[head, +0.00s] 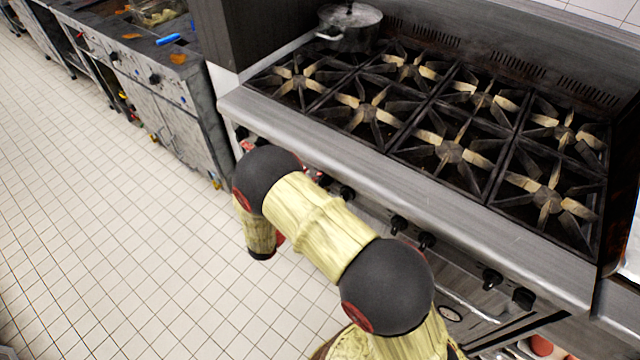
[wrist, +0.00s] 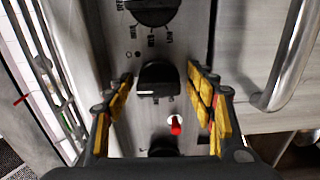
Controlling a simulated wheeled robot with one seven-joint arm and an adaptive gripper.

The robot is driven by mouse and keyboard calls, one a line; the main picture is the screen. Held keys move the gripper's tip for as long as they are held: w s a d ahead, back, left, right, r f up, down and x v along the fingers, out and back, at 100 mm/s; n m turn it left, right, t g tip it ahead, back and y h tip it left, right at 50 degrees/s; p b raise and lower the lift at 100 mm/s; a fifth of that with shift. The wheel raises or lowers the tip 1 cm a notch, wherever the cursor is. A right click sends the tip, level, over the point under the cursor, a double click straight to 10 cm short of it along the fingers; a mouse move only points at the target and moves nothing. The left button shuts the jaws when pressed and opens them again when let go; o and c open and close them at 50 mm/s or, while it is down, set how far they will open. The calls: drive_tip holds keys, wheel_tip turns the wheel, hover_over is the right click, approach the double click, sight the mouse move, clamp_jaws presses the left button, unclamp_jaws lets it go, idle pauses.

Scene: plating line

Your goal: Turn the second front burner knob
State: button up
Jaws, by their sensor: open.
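In the wrist view a black knob (wrist: 157,76) with a white marker line sits on the grey metal panel between my fingers. My gripper (wrist: 162,92) is open, with yellow-padded fingers on either side of this knob; I cannot tell whether they touch it. In the head view the range (head: 430,185) has several black knobs along its front, among them one knob (head: 398,225) right of my arm. My arm hides part of the knob row and the gripper there. I cannot tell which knob in the head view matches the one between my fingers.
A larger black dial (wrist: 155,10) is above the knob, and a small red part (wrist: 176,127) below it. A metal oven handle (wrist: 288,60) stands out at right. A lidded pot (head: 348,28) sits at the range's back left. Tiled floor (head: 110,230) is open at left.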

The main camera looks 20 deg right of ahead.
drive_tip(key=v, duration=1.2)
idle(0.6)
